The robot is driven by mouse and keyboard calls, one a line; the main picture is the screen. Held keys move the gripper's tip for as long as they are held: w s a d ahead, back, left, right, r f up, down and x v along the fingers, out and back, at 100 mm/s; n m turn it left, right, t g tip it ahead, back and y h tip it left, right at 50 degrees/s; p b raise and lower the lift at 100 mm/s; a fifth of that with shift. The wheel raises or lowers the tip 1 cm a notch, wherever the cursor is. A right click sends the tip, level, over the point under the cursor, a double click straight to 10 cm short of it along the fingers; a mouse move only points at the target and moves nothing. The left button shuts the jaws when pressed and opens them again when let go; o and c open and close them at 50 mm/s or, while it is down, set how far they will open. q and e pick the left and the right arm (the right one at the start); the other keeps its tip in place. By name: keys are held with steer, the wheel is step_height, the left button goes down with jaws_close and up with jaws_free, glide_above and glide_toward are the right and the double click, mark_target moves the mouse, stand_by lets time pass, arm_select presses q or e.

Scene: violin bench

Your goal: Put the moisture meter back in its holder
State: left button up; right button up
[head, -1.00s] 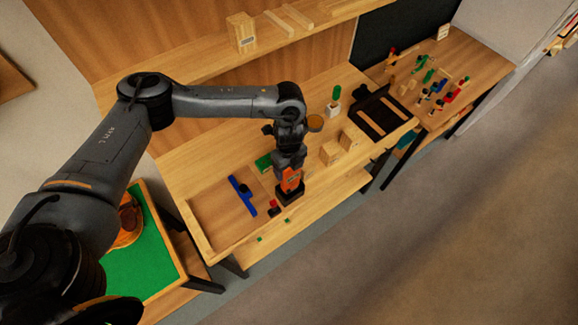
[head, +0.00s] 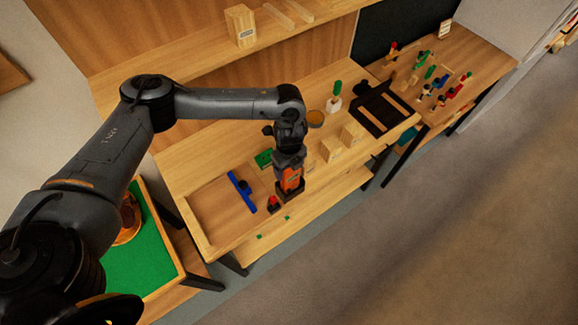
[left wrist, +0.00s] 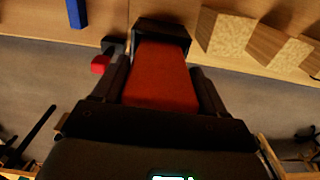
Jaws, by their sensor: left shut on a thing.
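The moisture meter is an orange-red block (head: 291,180), gripped upright at the front edge of the bench. In the left wrist view its orange-red body (left wrist: 162,75) fills the space between my fingers. My left gripper (head: 289,168) is shut on it; its fingers also show in the left wrist view (left wrist: 163,88). The dark holder (head: 290,193) is directly under the meter. In the left wrist view the holder's black rim (left wrist: 162,27) surrounds the meter's far end. I cannot tell whether the meter is fully seated. My right gripper is not in view.
A small red and black object (head: 273,204) stands close left of the holder. A blue tool (head: 242,190) lies in the tray area. Wooden blocks (head: 331,148) stand to the right. A dark tool mat (head: 392,103) and a green-topped item (head: 335,98) are farther right.

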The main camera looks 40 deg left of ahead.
arm_select(q)
steer(key=shift+f+b, duration=0.35)
steer(key=shift+f, duration=0.35)
steer(key=o, duration=1.3)
steer(key=shift+c, duration=0.2)
steer(key=shift+r, duration=0.1)
